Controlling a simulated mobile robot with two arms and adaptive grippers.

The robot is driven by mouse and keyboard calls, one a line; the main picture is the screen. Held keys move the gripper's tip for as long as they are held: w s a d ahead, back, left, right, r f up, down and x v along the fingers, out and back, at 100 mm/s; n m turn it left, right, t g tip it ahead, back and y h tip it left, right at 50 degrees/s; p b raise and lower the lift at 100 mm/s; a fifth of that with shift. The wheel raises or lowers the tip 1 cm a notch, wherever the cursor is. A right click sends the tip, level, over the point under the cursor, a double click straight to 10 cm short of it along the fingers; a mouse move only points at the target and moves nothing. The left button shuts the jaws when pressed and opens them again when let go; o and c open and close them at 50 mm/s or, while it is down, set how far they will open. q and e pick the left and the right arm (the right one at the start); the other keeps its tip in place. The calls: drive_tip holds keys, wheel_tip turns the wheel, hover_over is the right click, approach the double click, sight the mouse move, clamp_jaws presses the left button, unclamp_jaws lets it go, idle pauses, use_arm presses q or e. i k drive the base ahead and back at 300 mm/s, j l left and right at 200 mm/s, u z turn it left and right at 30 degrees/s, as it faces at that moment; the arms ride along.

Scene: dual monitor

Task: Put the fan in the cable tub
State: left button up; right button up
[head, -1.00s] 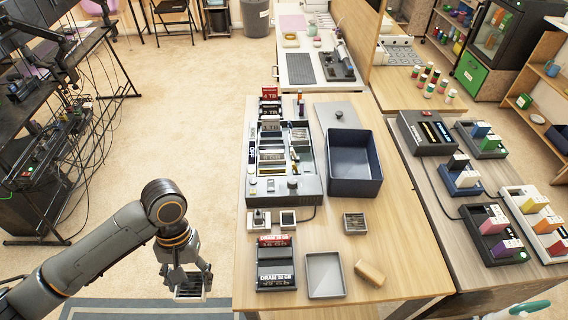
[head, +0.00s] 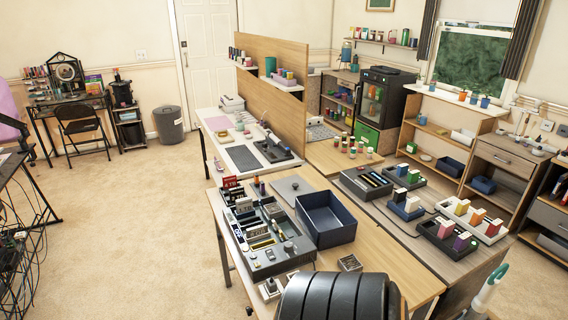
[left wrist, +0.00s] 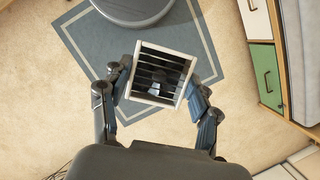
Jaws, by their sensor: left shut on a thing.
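The fan (left wrist: 172,51), a square pale frame with dark slats, is in the left wrist view. My left gripper (left wrist: 156,79) is shut on it, with a finger at each side, and holds it above the floor. The gripper and fan are out of the head view. The dark blue open tub (head: 338,237), which looks like the cable tub, stands on the wooden table beside the grey parts tray. The part of its inside that I see looks empty. My right gripper is in neither view.
The grey parts tray (head: 266,262) holds several components left of the tub. A flat grey lid (head: 291,186) lies behind the tub. A small slotted box (head: 350,263) sits in front of it. A blue-grey mat (left wrist: 82,38) lies on the floor below the fan.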

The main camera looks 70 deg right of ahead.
sight(323, 226)
drive_tip(key=i+j+z, duration=0.35)
drive_tip(key=i, duration=0.15)
drive_tip(key=i+j+z, duration=0.4)
drive_tip(key=i+l+z, duration=0.15)
drive_tip(key=i+z, duration=0.2)
drive_tip(key=z, duration=0.15)
drive_tip(key=i+z, duration=0.7)
drive_tip(key=z, duration=0.25)
drive_tip(key=i+j+z, duration=0.3)
drive_tip(key=z, duration=0.2)
drive_tip(key=i+z, duration=0.15)
drive_tip(key=z, duration=0.25)
drive_tip(key=i+l+z, duration=0.1)
drive_tip(key=z, duration=0.35)
drive_tip(key=i+j+z, duration=0.1)
drive_tip(key=i+z, duration=0.15)
drive_tip(key=z, duration=0.15)
drive_tip(key=i+z, duration=0.15)
drive_tip(key=z, duration=0.25)
drive_tip(key=i+j+z, duration=0.1)
drive_tip(key=z, duration=0.35)
drive_tip(key=i+j+z, duration=0.25)
drive_tip(key=k, duration=0.1)
